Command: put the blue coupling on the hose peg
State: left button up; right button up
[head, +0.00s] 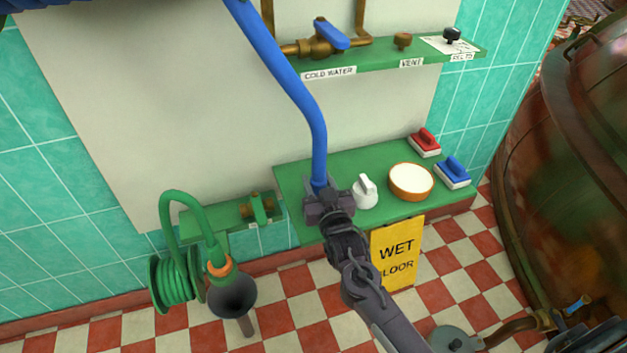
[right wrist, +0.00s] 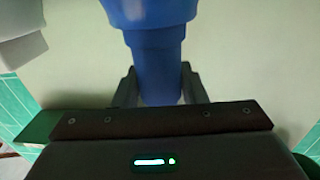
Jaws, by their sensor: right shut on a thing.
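The blue coupling (right wrist: 160,70) is at the lower end of a thick blue hose (head: 295,90) that hangs from the top of the head view. My right gripper (head: 322,205) is shut on the coupling, which stands upright between the two fingers in the right wrist view (right wrist: 160,100). In the head view the gripper mostly hides the coupling. The gripper is at the front left part of the green shelf; I cannot tell its height above it. I cannot make out a hose peg with certainty. My left gripper is not in view.
A yellow sign (head: 397,255) is below. A green hose reel (head: 178,280) is left; a copper kettle (head: 560,150) is right.

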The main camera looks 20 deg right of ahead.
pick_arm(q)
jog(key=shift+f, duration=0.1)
pick_arm(e)
jog(key=shift+f, duration=0.15)
jog(key=o, duration=1)
jog(key=shift+f, duration=0.15)
jog(key=s, duration=0.7)
jog(key=shift+a+p, duration=0.15)
jog(key=shift+p, duration=0.2)
jog(key=shift+s+r, duration=0.2)
jog(key=shift+s, duration=0.3)
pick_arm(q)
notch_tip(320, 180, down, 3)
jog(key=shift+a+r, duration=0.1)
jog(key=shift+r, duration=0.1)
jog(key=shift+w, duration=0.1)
